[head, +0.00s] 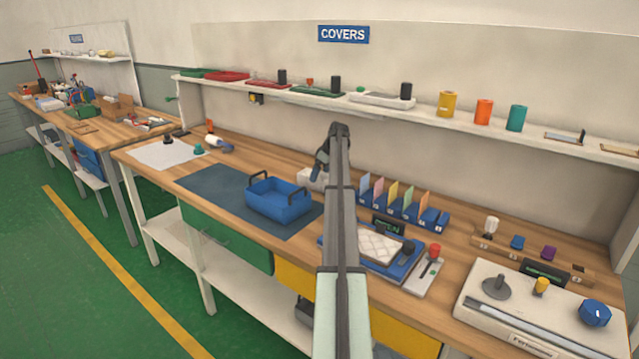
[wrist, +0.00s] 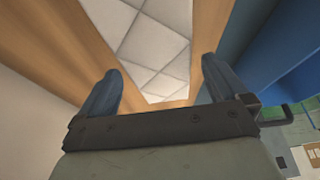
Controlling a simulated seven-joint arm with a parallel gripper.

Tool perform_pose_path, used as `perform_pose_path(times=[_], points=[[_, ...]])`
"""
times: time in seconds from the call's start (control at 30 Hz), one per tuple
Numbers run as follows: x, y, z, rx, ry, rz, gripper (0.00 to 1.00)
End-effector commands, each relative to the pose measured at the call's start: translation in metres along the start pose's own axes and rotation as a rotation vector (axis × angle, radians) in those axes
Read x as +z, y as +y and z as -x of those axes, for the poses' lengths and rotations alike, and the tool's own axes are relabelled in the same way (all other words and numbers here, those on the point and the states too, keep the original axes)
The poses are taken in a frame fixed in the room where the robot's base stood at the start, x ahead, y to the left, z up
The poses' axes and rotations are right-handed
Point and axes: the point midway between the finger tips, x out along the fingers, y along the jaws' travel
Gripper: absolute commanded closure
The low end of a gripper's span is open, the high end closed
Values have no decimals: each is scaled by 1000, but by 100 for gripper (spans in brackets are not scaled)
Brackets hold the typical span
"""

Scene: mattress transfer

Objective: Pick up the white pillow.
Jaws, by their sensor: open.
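A white quilted block, which I take to be the white pillow (head: 309,178), lies on the wooden bench just behind the blue basket, partly hidden by my arm. In the wrist view a white pillow surface with diamond seams (wrist: 158,50) lies beneath and between my fingers. My gripper (head: 322,166) hangs over the pillow, and it shows in the wrist view (wrist: 161,72) with its two fingers apart and nothing held. Whether the fingertips touch the pillow I cannot tell.
The blue basket (head: 275,212) with dark handles stands close by on a dark mat (head: 215,187). Another white quilted pad (head: 376,246) lies on a blue tray to the right. Upright coloured cards (head: 393,195) in blue holders stand right of my arm. A shelf (head: 430,115) runs above.

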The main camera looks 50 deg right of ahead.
Motion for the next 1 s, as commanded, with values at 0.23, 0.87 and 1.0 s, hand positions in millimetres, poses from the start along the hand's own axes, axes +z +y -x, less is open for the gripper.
perform_pose_path(times=[0.23,0.87,1.0], points=[[2,2,-33,-1,-1,0,0],[2,2,-42,-1,0,0,29],[2,2,-42,-1,0,0,42]])
